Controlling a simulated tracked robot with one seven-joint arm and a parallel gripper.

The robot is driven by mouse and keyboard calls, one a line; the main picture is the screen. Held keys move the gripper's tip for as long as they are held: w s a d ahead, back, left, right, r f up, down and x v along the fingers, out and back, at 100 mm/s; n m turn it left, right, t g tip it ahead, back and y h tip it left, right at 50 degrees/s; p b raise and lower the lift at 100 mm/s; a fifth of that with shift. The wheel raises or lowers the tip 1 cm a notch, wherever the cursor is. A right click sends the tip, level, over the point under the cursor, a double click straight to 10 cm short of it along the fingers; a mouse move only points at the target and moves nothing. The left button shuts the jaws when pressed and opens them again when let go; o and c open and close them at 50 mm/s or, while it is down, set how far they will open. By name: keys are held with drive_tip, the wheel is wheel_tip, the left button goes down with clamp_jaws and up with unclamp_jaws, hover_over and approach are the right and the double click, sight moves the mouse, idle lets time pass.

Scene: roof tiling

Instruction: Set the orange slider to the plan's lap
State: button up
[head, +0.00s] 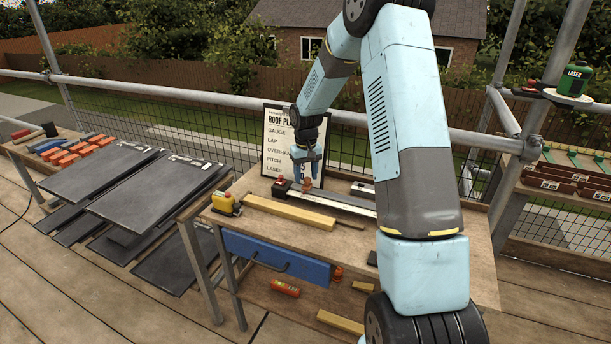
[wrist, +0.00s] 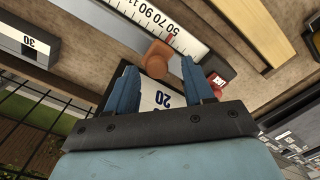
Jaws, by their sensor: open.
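The orange slider (head: 307,184) is at the left part of the long white scale (head: 342,203) on the workbench. In the wrist view the slider (wrist: 157,60) is by the scale's (wrist: 190,18) edge, near a red mark and the 50. My gripper (head: 306,164) is just above the slider, pointing down. In the wrist view its two blue fingers (wrist: 158,68) are apart on either side of the slider, with no clear contact. The roof plan board (head: 281,140) stands behind and lists gauge, lap, overhang, pitch and laser. My arm hides its values.
A white face reading 20 (wrist: 162,97) shows between the fingers; a grey block reading 30 (wrist: 30,45) is at left. A yellow bar (head: 288,212) lies in front of the scale. A yellow device (head: 224,203) sits at the bench's left. Slates (head: 140,195) lie farther left.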

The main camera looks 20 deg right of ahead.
sight(306, 178)
wheel_tip(306, 178, up, 13)
drive_tip(key=shift+r, duration=0.15)
idle(0.4)
drive_tip(key=s+a+r+t, duration=0.2)
drive_tip(key=s+r+t, duration=0.1)
drive_tip(key=s+r, duration=1.35)
drive_tip(key=s+t, duration=0.2)
drive_tip(key=s, duration=2.1)
drive_tip(key=shift+a+f+m+t, duration=0.2)
drive_tip(key=shift+f+m+t, duration=0.1)
drive_tip(key=shift+f+m, duration=0.1)
